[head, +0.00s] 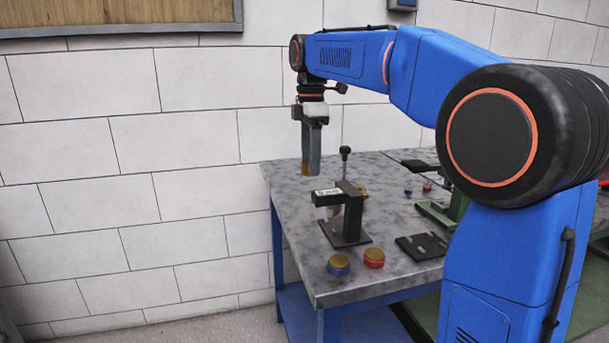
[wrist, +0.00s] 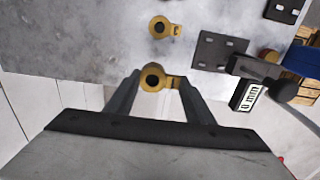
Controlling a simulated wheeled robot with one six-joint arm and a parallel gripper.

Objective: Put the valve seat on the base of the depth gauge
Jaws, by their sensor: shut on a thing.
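My gripper (head: 311,160) is shut on a brass valve seat, a ring with a dark hole and a side tab, seen between the fingers in the wrist view (wrist: 152,80). It is held above the far left part of the table. The depth gauge (head: 352,208) is a black stand with a display head on an arm, on a flat dark base (head: 343,236). The base also shows in the wrist view (wrist: 209,52), right of the held seat and bare where visible. The display (wrist: 250,96) seems to read 0 mm.
A second, similar brass piece (wrist: 160,27) lies on the grey table (head: 300,225). A blue pot (head: 338,268) and a red pot (head: 374,261), both brass-topped, stand at the front. A dark plate (head: 422,246) lies right of the gauge. A wall stands behind.

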